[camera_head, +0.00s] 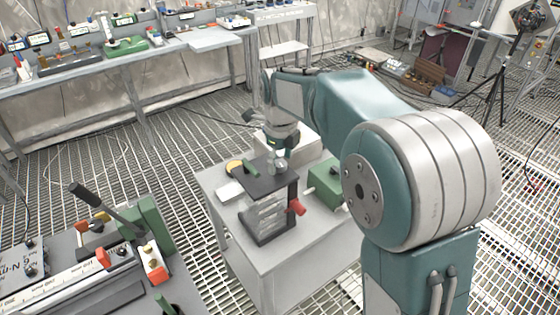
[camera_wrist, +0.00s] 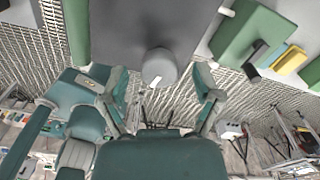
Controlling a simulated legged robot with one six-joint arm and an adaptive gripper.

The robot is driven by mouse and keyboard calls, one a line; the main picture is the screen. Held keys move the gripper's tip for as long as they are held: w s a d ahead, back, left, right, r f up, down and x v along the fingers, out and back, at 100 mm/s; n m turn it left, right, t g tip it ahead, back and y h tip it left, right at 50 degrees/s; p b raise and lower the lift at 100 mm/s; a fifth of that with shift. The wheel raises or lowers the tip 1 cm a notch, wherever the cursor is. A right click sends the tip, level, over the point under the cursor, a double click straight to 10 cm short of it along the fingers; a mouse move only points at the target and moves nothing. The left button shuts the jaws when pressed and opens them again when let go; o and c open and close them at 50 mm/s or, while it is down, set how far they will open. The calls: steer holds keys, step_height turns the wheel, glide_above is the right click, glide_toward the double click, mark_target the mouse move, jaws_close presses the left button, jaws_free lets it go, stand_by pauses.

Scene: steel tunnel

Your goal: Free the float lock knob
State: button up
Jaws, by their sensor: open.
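A round grey knob (camera_wrist: 159,67) with a small white mark stands out from a dark grey plate (camera_wrist: 130,22) in the wrist view. I take it for the float lock knob, though no label is readable. My gripper (camera_wrist: 163,84) is open, with one finger on each side of the knob and visible gaps between. In the head view, my gripper (camera_head: 278,153) points down over the dark top (camera_head: 262,181) of a device on a small grey stand (camera_head: 240,235). The knob is small and partly hidden by the gripper there.
A red knob (camera_head: 297,207) sticks out of the device's side. A green box (camera_head: 323,181) stands to its right, a white block (camera_head: 229,191) to its left. A bench with a black lever (camera_head: 90,196) is at lower left. A long workbench (camera_head: 130,58) runs behind. Grating floor lies between.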

steer(key=shift+f, duration=0.2)
jaws_close()
stand_by(0.3)
steer(key=n, duration=0.3)
steer(key=shift+f+n, duration=0.1)
steer(key=shift+n, duration=0.3)
steer(key=n, duration=0.4)
steer(key=shift+n, duration=0.3)
steer(key=n, duration=0.4)
steer(key=shift+n, duration=2)
